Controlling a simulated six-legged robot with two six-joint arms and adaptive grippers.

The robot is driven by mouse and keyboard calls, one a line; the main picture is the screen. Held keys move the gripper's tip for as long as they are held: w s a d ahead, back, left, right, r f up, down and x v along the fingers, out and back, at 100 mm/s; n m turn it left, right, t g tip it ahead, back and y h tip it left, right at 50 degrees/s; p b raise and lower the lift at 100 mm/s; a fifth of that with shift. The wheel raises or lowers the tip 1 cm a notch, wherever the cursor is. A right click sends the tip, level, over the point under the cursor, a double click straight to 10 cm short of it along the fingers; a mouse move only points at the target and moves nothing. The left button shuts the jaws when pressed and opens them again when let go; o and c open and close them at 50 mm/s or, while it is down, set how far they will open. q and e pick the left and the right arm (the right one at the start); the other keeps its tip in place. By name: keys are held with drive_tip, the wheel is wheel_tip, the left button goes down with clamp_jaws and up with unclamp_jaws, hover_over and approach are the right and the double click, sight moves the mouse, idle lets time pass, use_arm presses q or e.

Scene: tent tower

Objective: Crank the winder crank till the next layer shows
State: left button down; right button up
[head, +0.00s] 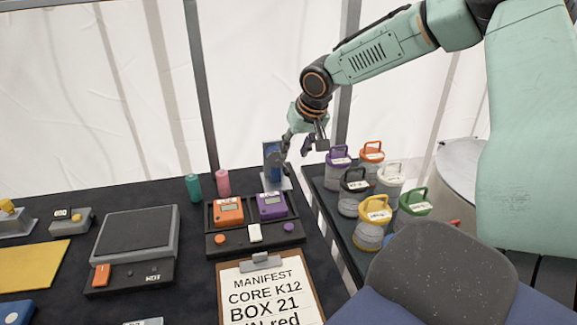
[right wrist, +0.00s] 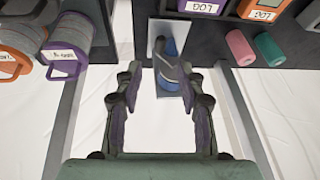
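The winder (head: 273,163) is a small upright device with a blue face on a grey base, at the back of the dark table. In the right wrist view the winder (right wrist: 172,50) shows a grey base plate, a blue round part and a dark grey arm across it that looks like the crank (right wrist: 172,66). My left gripper is not in view.
Lidded jars with coloured handles (head: 376,212) stand on a tray right of the winder. Orange (head: 228,212) and purple (head: 271,205) loggers sit in a dark holder in front. Green (head: 193,188) and pink (head: 223,182) rolls stand left. A clipboard (head: 262,290) and scale (head: 135,230) lie nearer.

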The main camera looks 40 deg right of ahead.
sight(287, 169)
drive_tip(key=shift+m, duration=0.6)
drive_tip(key=b+x, duration=0.1)
drive_tip(key=x, duration=0.6)
drive_tip(key=shift+w+f, duration=0.15)
drive_tip(key=shift+f, duration=0.25)
drive_tip(key=shift+c, duration=0.4)
clamp_jaws()
